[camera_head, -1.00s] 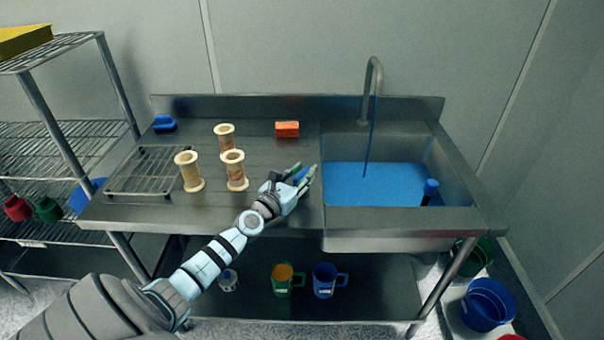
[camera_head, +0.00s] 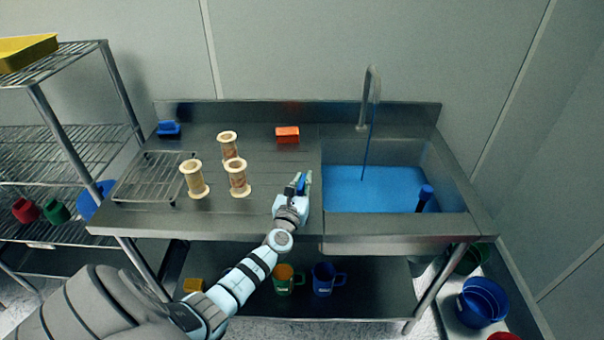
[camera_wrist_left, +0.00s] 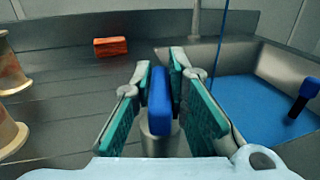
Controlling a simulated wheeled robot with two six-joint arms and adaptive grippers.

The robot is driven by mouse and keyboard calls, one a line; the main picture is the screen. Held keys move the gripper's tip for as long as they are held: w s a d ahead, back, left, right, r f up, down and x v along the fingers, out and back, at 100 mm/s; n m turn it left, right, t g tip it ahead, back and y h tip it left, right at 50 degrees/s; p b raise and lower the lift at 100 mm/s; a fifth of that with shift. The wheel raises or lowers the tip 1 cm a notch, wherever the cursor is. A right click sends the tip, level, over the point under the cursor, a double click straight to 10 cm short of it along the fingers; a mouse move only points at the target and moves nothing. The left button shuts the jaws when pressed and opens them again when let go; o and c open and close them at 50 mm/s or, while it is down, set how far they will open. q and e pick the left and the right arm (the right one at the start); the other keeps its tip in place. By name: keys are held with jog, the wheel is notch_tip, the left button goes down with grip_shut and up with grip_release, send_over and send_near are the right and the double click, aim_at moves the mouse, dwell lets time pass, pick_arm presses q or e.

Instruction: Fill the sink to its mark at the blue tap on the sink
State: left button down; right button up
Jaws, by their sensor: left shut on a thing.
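The steel sink (camera_head: 372,221) is at the right of the bench and holds blue water (camera_head: 380,188). A thin blue stream (camera_head: 367,140) runs from the tall spout (camera_head: 370,90) into it. My left gripper (camera_head: 303,182) is at the bench left of the basin. In the left wrist view its green-padded fingers (camera_wrist_left: 163,95) are shut on the upright blue tap handle (camera_wrist_left: 159,100), which stands on a grey metal post (camera_wrist_left: 157,145). A blue-topped dark post (camera_head: 425,195) rises from the water at the basin's right. I cannot make out the sink's mark. My right gripper is out of view.
Several cream spools (camera_head: 195,180) stand left of my gripper, near a wire rack (camera_head: 150,180). An orange block (camera_head: 287,134) and a blue item (camera_head: 168,129) lie at the back. Mugs (camera_head: 323,280) stand on the shelf below. The bench right of the spools is mostly clear.

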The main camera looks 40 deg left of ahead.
pick_arm(q)
jog(key=shift+n+g+y, duration=1)
jog(key=shift+n+y, duration=0.3)
jog(key=shift+y, duration=0.5)
jog(key=c, duration=1.6)
grip_release()
jog(key=v, duration=1.2)
jog(key=shift+d, duration=0.2)
jog(key=shift+w, duration=0.1)
